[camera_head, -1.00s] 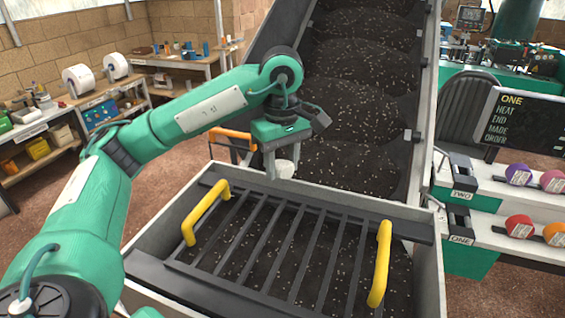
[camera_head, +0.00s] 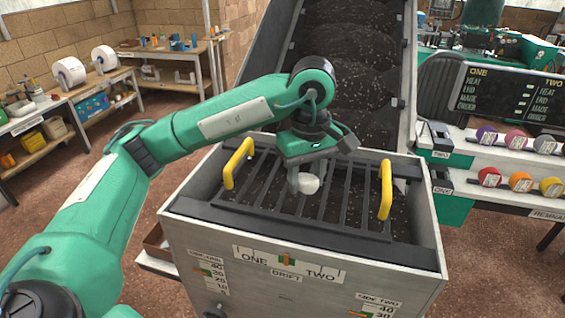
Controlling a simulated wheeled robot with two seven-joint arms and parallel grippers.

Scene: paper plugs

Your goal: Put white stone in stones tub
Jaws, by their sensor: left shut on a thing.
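The white stone (camera_head: 308,183) is held between the fingers of my left gripper (camera_head: 306,178), which is shut on it. The gripper points down and holds the stone above the dark slatted grate (camera_head: 330,212) of a grey bin, between two yellow handles (camera_head: 238,164) (camera_head: 386,190). The exact height over the bars cannot be told. No tub labelled for stones can be made out. My right gripper is not in view.
The grey bin (camera_head: 190,240) has labels and scales on its front. A sloped conveyor (camera_head: 345,90) with dark speckled soil rises behind it. Shelves with coloured rolls (camera_head: 521,182) and a screen (camera_head: 505,90) stand right. Workbenches stand left.

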